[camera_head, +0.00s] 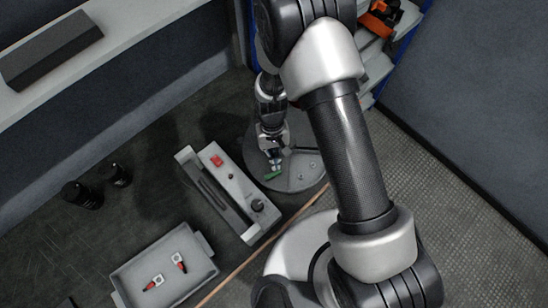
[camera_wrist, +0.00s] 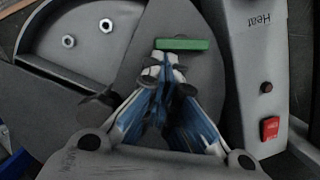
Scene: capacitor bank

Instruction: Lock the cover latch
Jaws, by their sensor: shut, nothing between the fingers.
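The green latch piece (camera_wrist: 181,44), a short flat bar, lies on the round grey unit (camera_wrist: 205,75) just beyond my fingertips in the wrist view. In the head view the green bar (camera_head: 272,175) is near the front of the round unit (camera_head: 300,183). My gripper (camera_wrist: 163,66) is shut and empty, with its fingertips close to the bar's near edge. I cannot tell if they touch it. My gripper (camera_head: 276,163) points down at the bar in the head view. An open recess in the unit shows two hex nuts (camera_wrist: 87,32).
A grey heater box (camera_wrist: 261,60) marked "Heat", with a red switch (camera_wrist: 270,128), stands close beside the round unit. A tray (camera_head: 190,285) with two small red-and-white parts is at the lower left. Two dark cylinders (camera_head: 95,186) stand farther left. Dark bench is clear between them.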

